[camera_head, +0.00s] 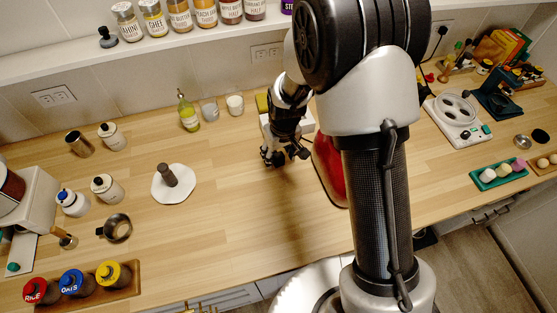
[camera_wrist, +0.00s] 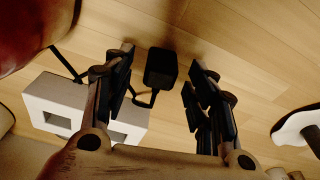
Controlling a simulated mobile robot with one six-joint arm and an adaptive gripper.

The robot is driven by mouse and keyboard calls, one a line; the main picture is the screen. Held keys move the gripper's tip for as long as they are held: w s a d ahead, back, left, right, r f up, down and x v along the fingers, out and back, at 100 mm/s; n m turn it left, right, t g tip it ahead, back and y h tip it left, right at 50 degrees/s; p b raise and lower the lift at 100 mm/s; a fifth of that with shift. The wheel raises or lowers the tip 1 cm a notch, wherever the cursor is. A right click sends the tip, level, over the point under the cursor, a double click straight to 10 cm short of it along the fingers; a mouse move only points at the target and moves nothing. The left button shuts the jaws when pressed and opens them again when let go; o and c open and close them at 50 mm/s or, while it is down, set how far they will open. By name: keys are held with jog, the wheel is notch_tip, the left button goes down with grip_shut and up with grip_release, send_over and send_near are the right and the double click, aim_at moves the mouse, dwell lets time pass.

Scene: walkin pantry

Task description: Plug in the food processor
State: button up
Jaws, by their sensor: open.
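My gripper (camera_head: 285,156) is low over the middle of the counter, pointing down. In the wrist view its two fingers (camera_wrist: 162,58) are apart. A black plug-like block (camera_wrist: 160,67) shows between the fingertips, with a gap on each side; a short black cord bends away from its lower end. I cannot tell its height relative to the fingertips. A red rounded body (camera_head: 328,172), perhaps the food processor, is partly hidden behind my arm; it also shows in the wrist view (camera_wrist: 25,30). A double wall outlet (camera_head: 267,51) is behind; another outlet (camera_head: 54,97) is at left.
A white block with openings (camera_wrist: 62,100) stands beside my gripper, a black cord near it. An oil bottle (camera_head: 188,112) and two cups stand at the back. A white plate-like disc (camera_head: 173,184) lies left. A spice shelf (camera_head: 180,45) overhangs the back. The centre front counter is clear.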

jog(key=shift+r, duration=0.1)
jog(key=shift+c, duration=0.2)
jog(key=c, duration=1.1)
jog(key=shift+r, duration=0.1)
